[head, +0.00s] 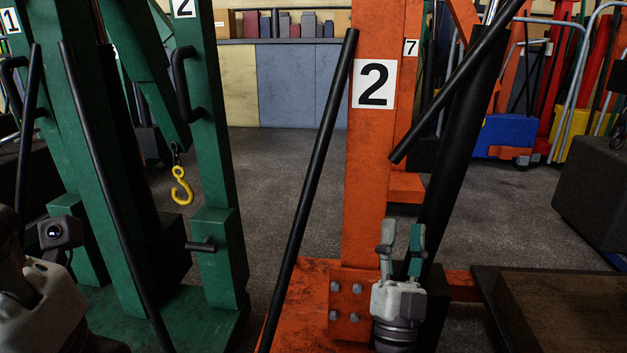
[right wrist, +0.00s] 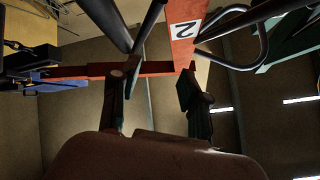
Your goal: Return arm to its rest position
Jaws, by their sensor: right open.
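The orange hoist (head: 372,190), marked with a white number 2 plate (head: 374,84), stands upright at the centre of the head view. A long black bar (head: 312,180) leans on its left side. A thick black cylinder (head: 458,160) and another slanted bar (head: 450,90) are on its right. My right gripper (head: 402,248) is open and empty, pointing up in front of the post's lower right side. In the right wrist view its two fingers (right wrist: 157,105) are apart, with the orange post (right wrist: 186,45) beyond. Part of my left arm shows at the lower left; its fingers are not visible.
A green hoist (head: 212,150) with a yellow hook (head: 181,186) stands to the left. A dark platform (head: 560,310) lies at the lower right, below a black block (head: 595,190). Grey floor is open behind. A blue jack (head: 505,135) and cabinets (head: 285,85) stand further back.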

